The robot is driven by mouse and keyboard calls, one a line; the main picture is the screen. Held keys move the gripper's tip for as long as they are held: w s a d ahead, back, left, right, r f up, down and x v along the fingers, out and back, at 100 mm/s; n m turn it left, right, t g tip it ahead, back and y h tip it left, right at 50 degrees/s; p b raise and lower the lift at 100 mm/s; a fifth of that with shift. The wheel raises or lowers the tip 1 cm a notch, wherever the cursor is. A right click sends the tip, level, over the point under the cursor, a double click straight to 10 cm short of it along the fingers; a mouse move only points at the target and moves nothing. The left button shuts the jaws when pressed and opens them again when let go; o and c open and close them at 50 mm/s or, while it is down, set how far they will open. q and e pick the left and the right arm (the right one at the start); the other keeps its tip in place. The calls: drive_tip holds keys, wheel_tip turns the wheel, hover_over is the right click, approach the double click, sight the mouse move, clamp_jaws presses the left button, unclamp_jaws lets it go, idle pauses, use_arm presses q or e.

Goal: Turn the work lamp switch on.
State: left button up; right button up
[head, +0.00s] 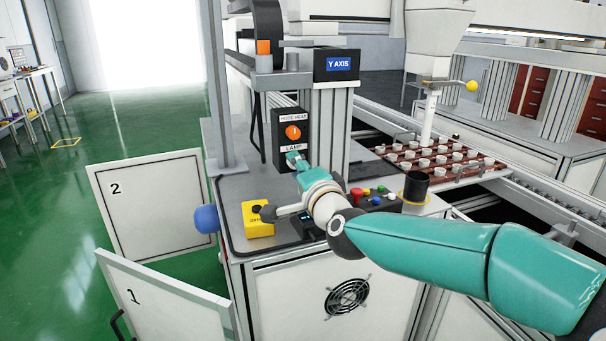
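The lamp switch is on a dark control box (281,128) fixed to the grey upright. A white LAMP label (292,148) shows below a round orange knob (293,132) marked MODE and HEAT. My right gripper (292,158) comes in from the right, with its teal tip just under the LAMP label, at the lower part of the box. It covers the lamp switch, so the switch's position is hidden. I cannot tell whether the tip touches the switch, or whether the fingers are open or shut. My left gripper is not in view.
A yellow box (258,229) stands on the bench below. A blue knob (206,219) sticks out left. Trays of small pots (425,160) stand further right. Open floor lies left.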

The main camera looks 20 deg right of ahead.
drive_tip(key=s, duration=1.2)
drive_tip(key=shift+d, duration=0.2)
drive_tip(key=shift+f, duration=0.1)
